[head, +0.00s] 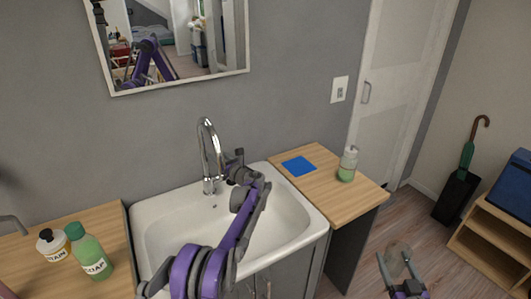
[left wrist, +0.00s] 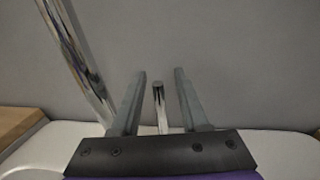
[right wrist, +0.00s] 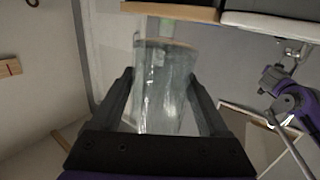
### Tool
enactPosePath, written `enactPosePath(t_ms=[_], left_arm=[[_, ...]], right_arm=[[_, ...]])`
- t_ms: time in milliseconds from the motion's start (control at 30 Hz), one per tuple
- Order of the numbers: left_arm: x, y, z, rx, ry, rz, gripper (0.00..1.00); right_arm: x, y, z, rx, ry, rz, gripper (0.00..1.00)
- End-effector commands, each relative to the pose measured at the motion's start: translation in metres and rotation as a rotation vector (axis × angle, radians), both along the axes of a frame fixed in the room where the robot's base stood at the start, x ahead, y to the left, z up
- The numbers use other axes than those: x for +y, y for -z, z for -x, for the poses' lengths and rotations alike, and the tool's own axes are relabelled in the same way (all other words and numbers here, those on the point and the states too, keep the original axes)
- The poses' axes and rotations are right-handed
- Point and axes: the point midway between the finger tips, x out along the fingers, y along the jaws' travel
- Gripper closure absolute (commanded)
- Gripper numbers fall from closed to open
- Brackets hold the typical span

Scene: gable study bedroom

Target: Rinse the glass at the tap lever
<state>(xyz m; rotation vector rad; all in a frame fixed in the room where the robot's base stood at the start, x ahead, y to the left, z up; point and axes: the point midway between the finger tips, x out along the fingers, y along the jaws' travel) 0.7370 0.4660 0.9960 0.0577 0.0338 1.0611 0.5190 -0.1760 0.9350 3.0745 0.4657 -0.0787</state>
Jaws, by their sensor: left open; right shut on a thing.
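The chrome tap (head: 207,150) stands at the back of the white sink (head: 285,215); it also shows in the left wrist view (left wrist: 82,62). My left gripper (head: 234,168) is open beside the tap. In the left wrist view its fingers (left wrist: 160,88) stand on either side of the upright tap lever (left wrist: 160,108), with gaps showing. The lever is hard to make out in the head view. My right gripper (head: 402,278) is shut on the clear glass (head: 397,257), out over the floor right of the counter. The glass fills the jaws in the right wrist view (right wrist: 163,95).
Left counter holds a green soap bottle (head: 90,255) and a white bottle with a dark cap (head: 52,245). Right counter (head: 325,200) holds a blue cloth (head: 299,166) and a pump dispenser (head: 347,165). An umbrella stand (head: 456,196) and a wooden shelf (head: 490,240) stand at right.

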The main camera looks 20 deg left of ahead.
Motion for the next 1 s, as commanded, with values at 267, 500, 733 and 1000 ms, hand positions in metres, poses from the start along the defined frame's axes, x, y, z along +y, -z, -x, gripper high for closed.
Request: enactPosePath(t_ms=[267, 500, 733, 1000], left_arm=[[0.0016, 0.0002, -0.001, 0.0, 0.0, 0.0, 0.56], [0.0014, 0.0001, -0.0009, 0.0, 0.0, 0.0, 0.95], [0.0014, 0.0001, -0.0009, 0.0, 0.001, 0.0, 1.0], [0.0014, 0.0001, -0.0009, 0.0, 0.001, 0.0, 1.0]], right_arm=[[0.0, -0.0003, 0.0, 0.0, 0.0, 0.0, 0.91], [0.0, -0.0003, 0.0, 0.0, 0.0, 0.0, 0.91], [0.0, -0.0003, 0.0, 0.0, 0.0, 0.0, 0.91], [0.0, -0.0003, 0.0, 0.0, 0.0, 0.0, 0.91]])
